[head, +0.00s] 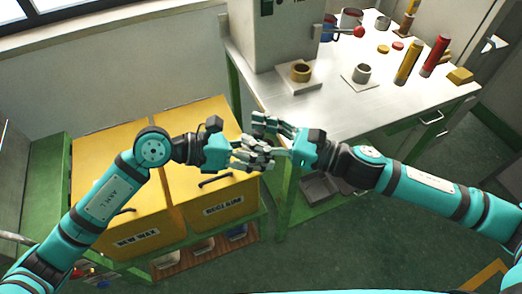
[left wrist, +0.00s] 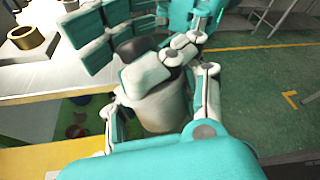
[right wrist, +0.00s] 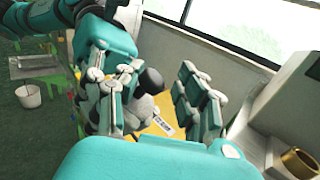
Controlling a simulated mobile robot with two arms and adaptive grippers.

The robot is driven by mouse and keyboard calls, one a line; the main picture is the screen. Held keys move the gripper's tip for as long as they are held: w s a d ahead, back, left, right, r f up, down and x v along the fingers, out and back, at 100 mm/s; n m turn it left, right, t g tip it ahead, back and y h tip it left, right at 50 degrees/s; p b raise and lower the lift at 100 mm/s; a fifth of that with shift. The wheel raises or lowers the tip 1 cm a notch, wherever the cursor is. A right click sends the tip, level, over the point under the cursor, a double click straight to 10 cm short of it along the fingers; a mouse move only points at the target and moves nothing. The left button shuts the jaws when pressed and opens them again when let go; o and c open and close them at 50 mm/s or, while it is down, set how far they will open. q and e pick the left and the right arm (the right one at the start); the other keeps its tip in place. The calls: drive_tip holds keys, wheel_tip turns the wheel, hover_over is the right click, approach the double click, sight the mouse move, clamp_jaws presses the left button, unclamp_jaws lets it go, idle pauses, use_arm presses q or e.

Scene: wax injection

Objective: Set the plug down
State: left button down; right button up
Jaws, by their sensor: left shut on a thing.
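The plug (left wrist: 165,100) is a grey, slightly tapered cylinder with a dark round knob. My left gripper (head: 252,158) is shut on it, with fingers on both sides of the grey body in the left wrist view. The plug's black knob (right wrist: 151,80) also shows in the right wrist view. My right gripper (head: 272,135) is open, its fingers spread apart right beside the left gripper and the plug. I cannot tell whether its fingers touch the plug. In the head view the fingers mostly hide the plug. Both grippers are in the air beside the table's near-left corner.
The metal table (head: 330,110) carries a brass ring (head: 301,71) and a grey ring (head: 361,73) on pads, beside a grey machine. Red (head: 436,55) and yellow (head: 408,61) cylinders stand at the right. Large yellow boxes (head: 190,120) lie below left. The table's front part is bare.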

drive_tip(key=shift+d+f, duration=0.25)
